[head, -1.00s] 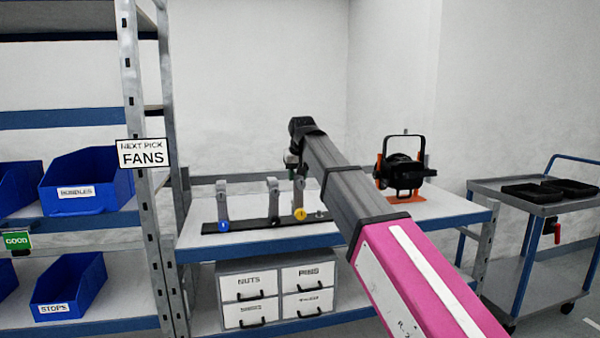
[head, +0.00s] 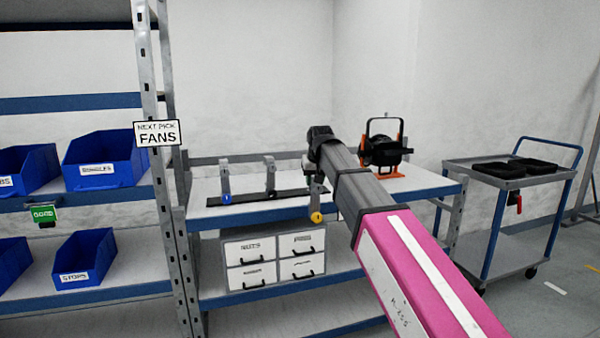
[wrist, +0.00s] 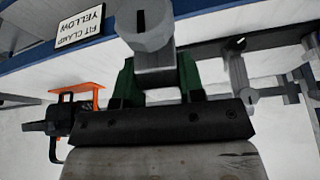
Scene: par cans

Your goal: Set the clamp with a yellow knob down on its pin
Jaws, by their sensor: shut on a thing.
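The clamp with the yellow knob (head: 316,217) is a grey upright piece hanging below my gripper (head: 314,165), in front of the black rail (head: 290,194) in the head view. In the wrist view my gripper's green fingers (wrist: 157,80) are shut on this grey clamp (wrist: 147,28). Its yellow knob is not seen there. A clamp with a blue knob (head: 226,184) and another grey clamp (head: 270,176) stand upright on the rail. The pin for the yellow clamp cannot be made out. My arm hides the rail's right end.
A black lamp with an orange base (head: 384,150) stands on the bench right of my arm. Labelled drawers (head: 273,262) sit below. A shelf upright (head: 165,200) is at left and a trolley (head: 515,178) at right. A "FIT CLAMP YELLOW" label (wrist: 80,27) is on the bench edge.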

